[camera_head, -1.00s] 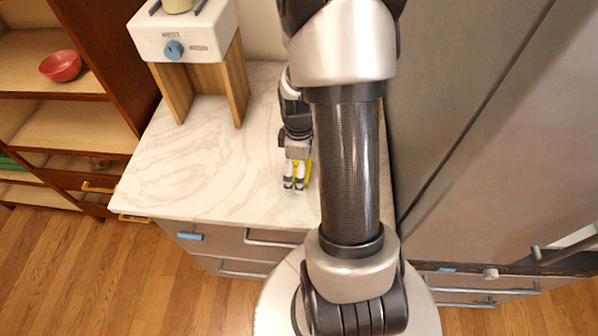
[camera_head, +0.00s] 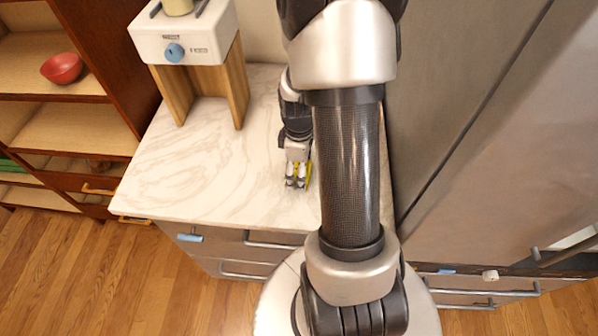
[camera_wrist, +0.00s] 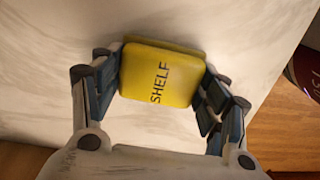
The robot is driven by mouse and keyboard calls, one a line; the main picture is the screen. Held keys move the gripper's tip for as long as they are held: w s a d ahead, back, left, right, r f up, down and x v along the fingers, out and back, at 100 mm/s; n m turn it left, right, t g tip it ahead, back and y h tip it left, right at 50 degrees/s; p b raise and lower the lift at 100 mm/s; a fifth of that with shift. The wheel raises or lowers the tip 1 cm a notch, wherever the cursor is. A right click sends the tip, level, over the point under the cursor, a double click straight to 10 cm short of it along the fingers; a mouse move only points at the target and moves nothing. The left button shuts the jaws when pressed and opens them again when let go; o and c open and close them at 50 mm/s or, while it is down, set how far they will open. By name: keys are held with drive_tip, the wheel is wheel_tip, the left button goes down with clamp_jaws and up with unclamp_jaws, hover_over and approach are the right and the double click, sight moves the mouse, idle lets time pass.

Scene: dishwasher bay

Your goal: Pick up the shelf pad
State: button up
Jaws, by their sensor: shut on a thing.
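The shelf pad (camera_wrist: 158,78) is a yellow block marked "SHELF", seen in the wrist view between my two fingers. My gripper (camera_wrist: 160,88) is shut on it, with a dark finger pad against each side. In the head view my gripper (camera_head: 297,180) is low at the marble counter, left of my arm's tube. Only a thin yellow part of the shelf pad (camera_head: 309,172) shows there beside the fingers. I cannot tell whether the pad touches the counter.
The white marble counter (camera_head: 190,165) is clear left of my gripper. A white appliance (camera_head: 185,38) on wooden legs stands at the back left. A tall grey cabinet (camera_head: 470,130) is close on the right.

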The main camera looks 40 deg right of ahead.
drive_tip(key=shift+s+a, duration=0.1)
wheel_tip(320, 180, up, 20)
drive_tip(key=p, duration=0.6)
drive_tip(key=shift+f, duration=0.1)
